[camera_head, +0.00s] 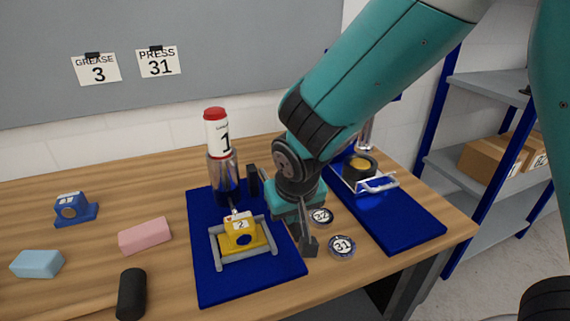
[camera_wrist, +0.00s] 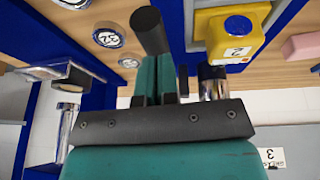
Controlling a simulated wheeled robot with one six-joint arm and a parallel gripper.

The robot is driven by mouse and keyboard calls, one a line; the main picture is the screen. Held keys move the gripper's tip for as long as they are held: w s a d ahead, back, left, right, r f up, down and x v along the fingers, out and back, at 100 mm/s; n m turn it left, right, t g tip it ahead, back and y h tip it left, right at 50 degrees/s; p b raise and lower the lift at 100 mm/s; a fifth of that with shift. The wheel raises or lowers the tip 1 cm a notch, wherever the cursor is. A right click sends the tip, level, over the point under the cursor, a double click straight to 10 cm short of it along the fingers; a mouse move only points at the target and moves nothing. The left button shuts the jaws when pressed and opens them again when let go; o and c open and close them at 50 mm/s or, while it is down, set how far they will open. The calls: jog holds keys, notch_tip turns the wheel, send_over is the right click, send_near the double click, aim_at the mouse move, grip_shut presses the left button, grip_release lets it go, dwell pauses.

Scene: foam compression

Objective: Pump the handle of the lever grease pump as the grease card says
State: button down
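The grease card (camera_head: 97,70) on the grey board reads "GREASE 3". The pump (camera_head: 222,165), a clear cylinder with a red-topped white part marked "1", stands at the back of the left blue mat. Its lower cylinder also shows in the wrist view (camera_wrist: 212,82). My gripper (camera_head: 298,212) is just right of the pump, above the mat's right edge. In the wrist view its teal fingers (camera_wrist: 157,75) lie close together with no clear gap. A black round bar, apparently the pump handle (camera_wrist: 150,30), shows at the fingertips. Whether they touch it is unclear.
A yellow block marked "2" (camera_head: 240,233) sits in a grey frame on the left mat. Round tokens (camera_head: 342,246) lie right of it. The right mat (camera_head: 415,222) holds another fixture. Blue, pink and black pieces lie at left. A "PRESS 31" card (camera_head: 158,61) hangs above.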

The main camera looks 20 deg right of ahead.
jog(key=shift+s+d+f, duration=0.15)
jog(key=shift+s+f, duration=0.15)
jog(key=shift+f, duration=0.05)
jog(key=p+v, duration=0.2)
jog(key=v, duration=1.2)
jog(key=shift+w+a, duration=0.25)
jog(key=shift+a, duration=0.1)
jog(key=shift+r, duration=0.1)
jog(key=w+d+r+g+y+p, duration=0.1)
jog(key=w+d+r+g+p, duration=0.2)
jog(key=w+r+p, duration=0.4)
jog(key=w+r, duration=0.3)
